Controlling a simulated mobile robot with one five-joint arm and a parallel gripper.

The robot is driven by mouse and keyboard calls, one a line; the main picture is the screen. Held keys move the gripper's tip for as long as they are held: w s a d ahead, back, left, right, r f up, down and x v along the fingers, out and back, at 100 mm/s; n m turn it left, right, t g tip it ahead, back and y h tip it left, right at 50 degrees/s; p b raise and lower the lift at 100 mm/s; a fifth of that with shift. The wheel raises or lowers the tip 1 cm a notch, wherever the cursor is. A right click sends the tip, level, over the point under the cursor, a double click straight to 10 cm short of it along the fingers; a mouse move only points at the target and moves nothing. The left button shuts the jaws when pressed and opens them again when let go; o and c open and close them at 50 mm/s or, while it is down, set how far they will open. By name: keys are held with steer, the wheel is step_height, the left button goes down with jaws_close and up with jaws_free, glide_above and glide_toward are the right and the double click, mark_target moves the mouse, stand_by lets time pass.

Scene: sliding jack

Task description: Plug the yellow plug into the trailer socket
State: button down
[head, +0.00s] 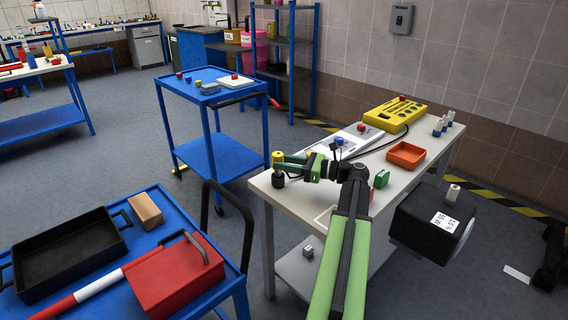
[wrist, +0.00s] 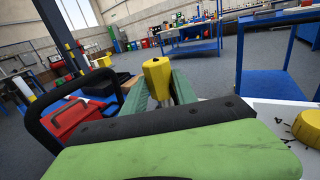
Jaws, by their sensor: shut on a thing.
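My gripper (head: 283,167) is over the left end of the white-topped table (head: 262,183). Its green fingers (wrist: 158,92) are shut on the yellow plug (wrist: 157,72), which stands up between them in the wrist view. In the head view the yellow plug (head: 278,157) shows at the gripper's end, with a darker lower part beneath. I cannot pick out the trailer socket with certainty in either view.
The table holds a yellow case (head: 395,114), an orange tray (head: 406,154) and a dark cable. A blue cart (head: 212,97) stands behind it. Another blue cart with a black tray (head: 70,250) and red box (head: 172,275) is at front left. Floor shows between.

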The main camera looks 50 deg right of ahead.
steer(key=shift+a+f+b, duration=0.1)
steer(key=shift+f+b, duration=1.4)
steer(key=c, duration=0.9)
jaws_free()
steer(key=shift+r+p, duration=0.45)
steer(key=shift+p, duration=0.05)
step_height(320, 180, up, 3)
steer(key=p, duration=0.3)
step_height(320, 180, down, 4)
steer(key=b, duration=0.4)
steer(key=shift+f, duration=0.1)
step_height(320, 180, up, 11)
steer(key=p, duration=1.1)
